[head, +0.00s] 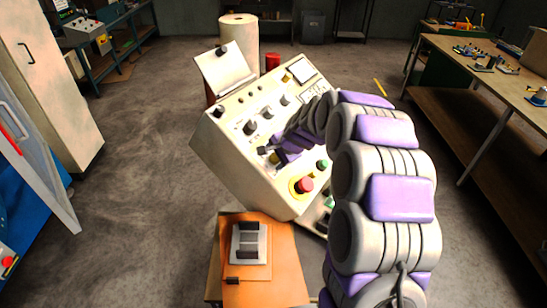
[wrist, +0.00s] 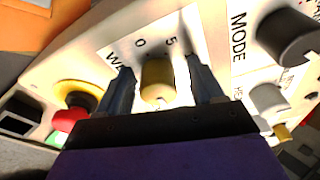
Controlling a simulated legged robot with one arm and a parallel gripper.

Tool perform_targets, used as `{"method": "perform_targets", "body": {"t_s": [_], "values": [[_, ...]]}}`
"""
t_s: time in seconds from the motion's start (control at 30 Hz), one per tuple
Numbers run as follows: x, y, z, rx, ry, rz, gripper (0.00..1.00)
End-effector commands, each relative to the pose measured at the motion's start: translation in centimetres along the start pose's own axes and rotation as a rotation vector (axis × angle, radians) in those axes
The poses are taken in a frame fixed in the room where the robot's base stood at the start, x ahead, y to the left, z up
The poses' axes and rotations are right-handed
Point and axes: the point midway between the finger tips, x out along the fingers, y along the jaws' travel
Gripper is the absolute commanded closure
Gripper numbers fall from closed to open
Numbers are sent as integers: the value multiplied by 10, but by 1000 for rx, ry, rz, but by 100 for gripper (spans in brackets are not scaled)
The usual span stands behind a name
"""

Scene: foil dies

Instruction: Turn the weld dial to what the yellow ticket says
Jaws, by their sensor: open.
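The weld dial is a cream-yellow knob (wrist: 158,76) on a white label in the wrist view. The label shows "WE", 0, 5 and part of another number; the rest is hidden. My gripper (wrist: 158,88) is open, with one finger on each side of the knob; I cannot tell whether they touch it. The knob's pointer setting is not clear. In the head view my gripper (head: 270,152) is at the lower middle of the sloped console (head: 215,150). A small yellow patch (head: 287,77) near the console's top may be the ticket; its writing is unreadable.
A red emergency button (head: 304,185) on a yellow ring and a green button (head: 322,164) are near my gripper. A black MODE knob (wrist: 288,35) is beside the dial. An orange-topped stand (head: 285,270) is in front; a workbench (head: 455,50) is at right.

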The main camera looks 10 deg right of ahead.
Motion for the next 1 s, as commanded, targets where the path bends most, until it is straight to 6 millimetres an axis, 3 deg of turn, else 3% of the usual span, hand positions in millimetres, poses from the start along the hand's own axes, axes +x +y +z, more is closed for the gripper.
{"method": "perform_targets", "body": {"t_s": [0.27,0.47,0.8,1.0], "values": [[2,-2,4,1,5,0,33],[4,-5,11,-3,10,3,52],[2,-3,4,0,4,-1,84],[1,-3,2,-9,8,-5,85]]}}
